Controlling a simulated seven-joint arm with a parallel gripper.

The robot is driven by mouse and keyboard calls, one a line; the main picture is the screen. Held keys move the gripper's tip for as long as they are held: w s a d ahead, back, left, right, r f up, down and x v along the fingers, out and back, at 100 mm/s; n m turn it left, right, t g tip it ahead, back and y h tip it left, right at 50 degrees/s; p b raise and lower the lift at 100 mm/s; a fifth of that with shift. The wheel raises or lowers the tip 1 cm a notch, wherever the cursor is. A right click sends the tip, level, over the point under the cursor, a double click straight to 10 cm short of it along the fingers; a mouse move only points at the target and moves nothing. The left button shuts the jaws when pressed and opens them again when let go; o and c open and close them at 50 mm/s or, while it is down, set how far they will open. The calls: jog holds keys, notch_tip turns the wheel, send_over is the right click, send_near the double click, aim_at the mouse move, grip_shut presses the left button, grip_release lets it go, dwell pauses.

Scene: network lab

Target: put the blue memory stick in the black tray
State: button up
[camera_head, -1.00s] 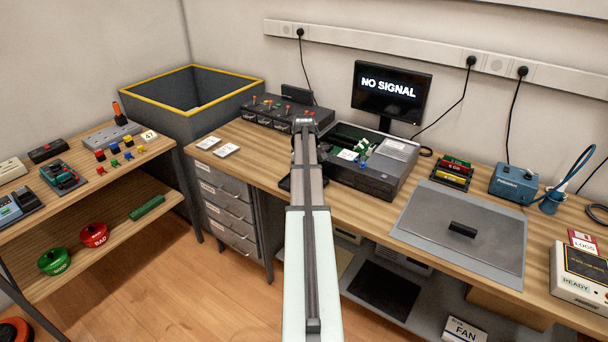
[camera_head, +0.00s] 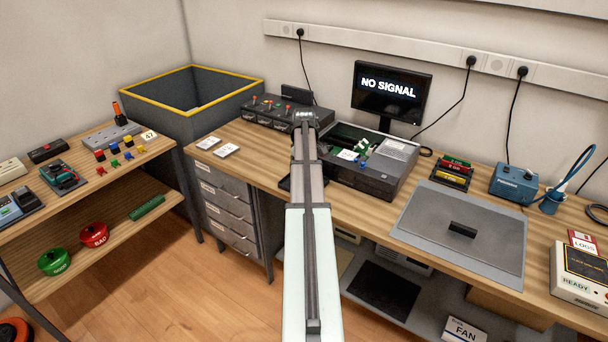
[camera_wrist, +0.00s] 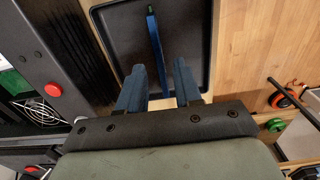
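The blue memory stick (camera_wrist: 155,45) shows in the wrist view as a thin, edge-on blue strip over the floor of the black tray (camera_wrist: 118,45). Its near end lies between my fingers, with a gap visible on both sides. I cannot tell whether it rests fully on the tray floor. My gripper (camera_wrist: 160,75) is open, its two blue fingers apart, over the near part of the tray. In the head view my arm hides the gripper and the stick.
An open computer case (camera_head: 372,175) stands right of the arm, with a monitor (camera_head: 390,92) behind it. A dark box with coloured knobs (camera_head: 275,112) is at the back left. Two white cards (camera_head: 226,150) lie left, and a grey mat (camera_head: 470,225) lies right.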

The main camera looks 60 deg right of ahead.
notch_tip(320, 180, up, 10)
dwell(0.4)
dwell(0.4)
